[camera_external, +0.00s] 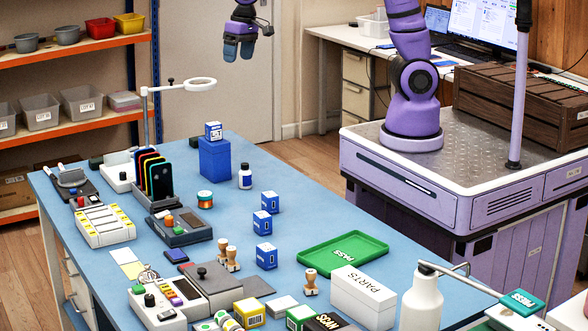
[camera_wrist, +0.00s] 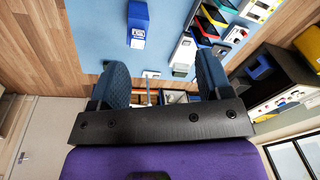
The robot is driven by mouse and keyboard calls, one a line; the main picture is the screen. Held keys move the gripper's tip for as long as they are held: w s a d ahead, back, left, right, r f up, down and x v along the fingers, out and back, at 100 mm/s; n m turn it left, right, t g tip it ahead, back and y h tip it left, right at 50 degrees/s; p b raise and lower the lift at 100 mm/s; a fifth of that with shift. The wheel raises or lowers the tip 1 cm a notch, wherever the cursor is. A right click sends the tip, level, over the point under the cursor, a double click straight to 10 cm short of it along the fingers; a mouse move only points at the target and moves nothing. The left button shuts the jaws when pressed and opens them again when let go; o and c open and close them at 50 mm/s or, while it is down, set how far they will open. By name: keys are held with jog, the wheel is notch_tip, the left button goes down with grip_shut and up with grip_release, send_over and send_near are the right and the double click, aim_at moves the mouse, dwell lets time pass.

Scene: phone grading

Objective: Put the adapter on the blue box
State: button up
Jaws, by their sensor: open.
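A tall plain blue box (camera_external: 214,163) stands upright toward the far end of the blue table. A small blue-and-white carton (camera_external: 213,131) sits on top of it. Three similar small cartons stand in a loose row on the table: a far one (camera_external: 270,203), a middle one (camera_external: 262,224) and a near one (camera_external: 266,257). I cannot tell which item is the adapter. My gripper (camera_external: 238,50) is open and empty, high above and beyond the table's far end. In the wrist view its two fingers (camera_wrist: 162,78) are apart, and the blue box (camera_wrist: 138,13) shows beyond them.
A white bottle (camera_external: 245,177) stands right of the blue box. A green tray (camera_external: 343,252) and a white PARTS box (camera_external: 363,297) are nearer. The table around the carton row is mostly clear.

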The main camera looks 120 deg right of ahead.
jog(key=s+a+r+n+t, duration=0.1)
jog(key=s+a+r+n, duration=0.2)
jog(key=s+a+r, duration=0.35)
jog(key=s+a+r+n+t, duration=0.1)
jog(key=s+a+r+n, duration=0.25)
jog(key=a, duration=0.65)
jog(key=s+a+n+t, duration=0.1)
jog(key=s+a+n, duration=0.5)
jog(key=s, duration=0.7)
jog(key=shift+a+t, duration=0.3)
jog(key=shift+a, duration=0.4)
